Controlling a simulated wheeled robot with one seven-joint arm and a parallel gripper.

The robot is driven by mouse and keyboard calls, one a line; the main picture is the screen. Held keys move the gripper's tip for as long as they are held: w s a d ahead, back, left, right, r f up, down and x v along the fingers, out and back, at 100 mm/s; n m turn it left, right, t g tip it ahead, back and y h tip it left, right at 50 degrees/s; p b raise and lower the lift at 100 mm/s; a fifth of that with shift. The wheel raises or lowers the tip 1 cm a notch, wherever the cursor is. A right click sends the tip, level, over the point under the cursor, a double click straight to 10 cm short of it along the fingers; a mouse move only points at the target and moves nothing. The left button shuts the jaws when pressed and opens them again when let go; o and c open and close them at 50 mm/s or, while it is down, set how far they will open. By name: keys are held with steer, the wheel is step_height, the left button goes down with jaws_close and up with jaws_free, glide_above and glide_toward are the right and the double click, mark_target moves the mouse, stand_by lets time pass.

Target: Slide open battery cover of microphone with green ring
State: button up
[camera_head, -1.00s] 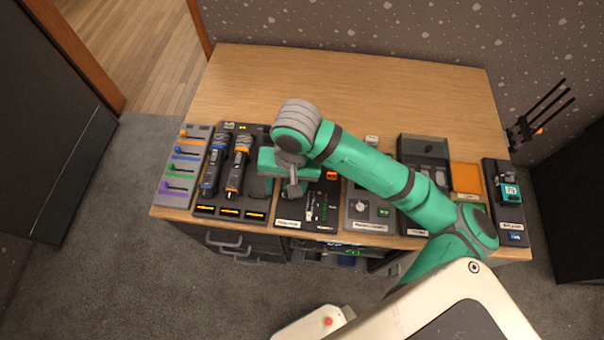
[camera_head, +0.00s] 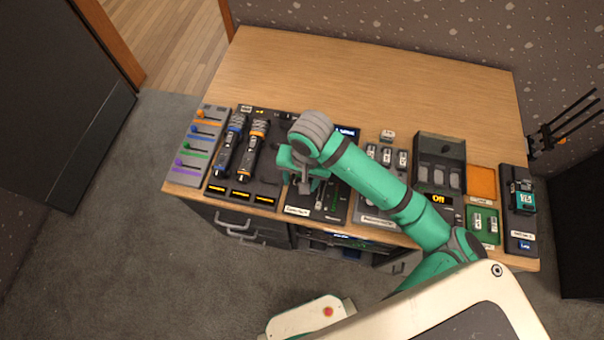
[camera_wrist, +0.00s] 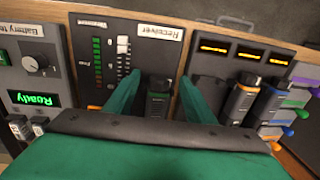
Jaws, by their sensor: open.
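My gripper (camera_head: 305,182) is over the Receiver panel in the head view, pointing down. In the wrist view its two teal fingers (camera_wrist: 161,76) are apart. A dark microphone with a green ring (camera_wrist: 158,84) shows in the gap between them; only its near end shows and the palm hides the rest. I cannot tell whether either finger touches it. Its battery cover cannot be made out. In the head view this microphone is hidden by my gripper and arm.
Microphones with a blue ring (camera_head: 230,145) and an orange ring (camera_head: 253,150) lie in the dark dock to the left. A fader panel (camera_head: 197,147) stands farther left. To the right are a green tray (camera_head: 496,238) and an orange pad (camera_head: 482,181). The back of the desk (camera_head: 380,80) is clear.

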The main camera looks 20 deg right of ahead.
steer(key=shift+f, duration=0.4)
steer(key=c, duration=1.1)
